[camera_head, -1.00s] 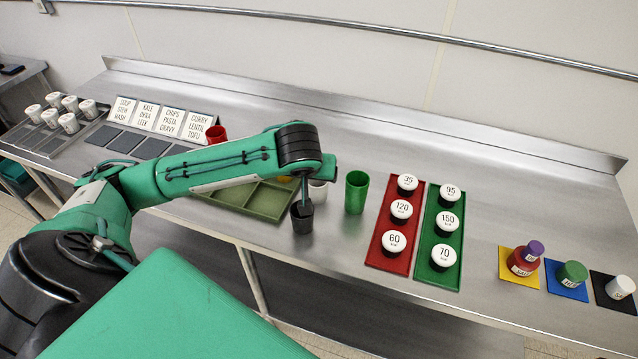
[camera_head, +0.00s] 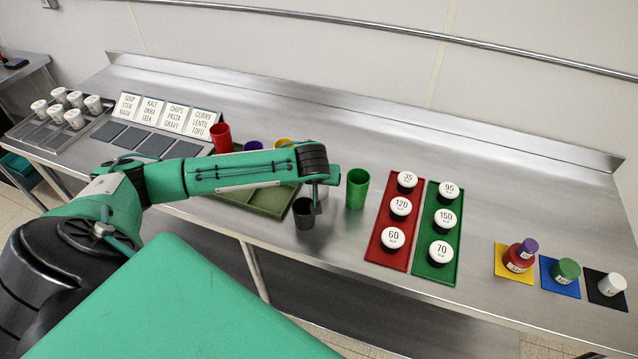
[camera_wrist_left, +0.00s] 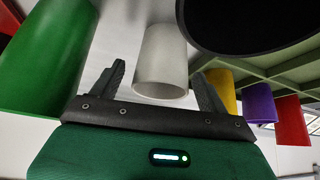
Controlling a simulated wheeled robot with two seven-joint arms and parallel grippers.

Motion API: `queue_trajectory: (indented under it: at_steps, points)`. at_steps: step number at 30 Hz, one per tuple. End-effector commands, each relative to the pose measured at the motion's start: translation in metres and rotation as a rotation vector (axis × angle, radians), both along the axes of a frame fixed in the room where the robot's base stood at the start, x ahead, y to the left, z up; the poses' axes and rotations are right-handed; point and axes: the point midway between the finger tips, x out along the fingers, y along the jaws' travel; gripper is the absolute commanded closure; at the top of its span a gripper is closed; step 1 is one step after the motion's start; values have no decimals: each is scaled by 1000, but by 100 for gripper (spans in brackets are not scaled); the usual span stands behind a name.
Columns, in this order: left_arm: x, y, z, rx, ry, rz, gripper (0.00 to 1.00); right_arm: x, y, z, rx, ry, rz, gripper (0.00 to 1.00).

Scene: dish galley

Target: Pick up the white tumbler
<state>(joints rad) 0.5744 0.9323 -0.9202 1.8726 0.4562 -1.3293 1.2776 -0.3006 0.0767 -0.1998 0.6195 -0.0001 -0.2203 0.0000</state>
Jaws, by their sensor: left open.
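The white tumbler (camera_wrist_left: 158,62) shows in the left wrist view, just beyond and between my two fingertips. In the head view it is mostly hidden behind my left gripper. My left gripper (camera_wrist_left: 162,80) is open, with one finger on each side of the tumbler's line; I cannot tell if they touch it. In the head view the left gripper (camera_head: 316,190) points down, between a black tumbler (camera_head: 306,214) and a green tumbler (camera_head: 357,190). My right gripper is not in view.
The green tumbler (camera_wrist_left: 45,58) and black tumbler (camera_wrist_left: 250,18) stand close beside the white one. A red tumbler (camera_head: 220,138) and other coloured tumblers stand behind my arm near an olive tray (camera_head: 262,203). Red (camera_head: 386,257) and green (camera_head: 432,271) mats with lidded pots lie to the right.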

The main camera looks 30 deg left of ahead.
Motion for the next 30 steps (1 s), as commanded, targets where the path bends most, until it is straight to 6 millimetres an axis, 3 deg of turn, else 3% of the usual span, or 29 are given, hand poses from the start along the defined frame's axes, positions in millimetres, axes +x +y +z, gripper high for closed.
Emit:
queue_trajectory:
  at_steps: [5, 12, 20, 30]
  points:
    - [7, 4, -13, 2, 1, 1, 23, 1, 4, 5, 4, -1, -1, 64]
    - [8, 4, -15, 2, 0, 0, 23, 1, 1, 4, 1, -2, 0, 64]
    - [8, 4, -14, 1, 0, 1, 70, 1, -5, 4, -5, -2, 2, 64]
    - [8, 4, -11, 1, -1, 1, 70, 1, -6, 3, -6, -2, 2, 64]
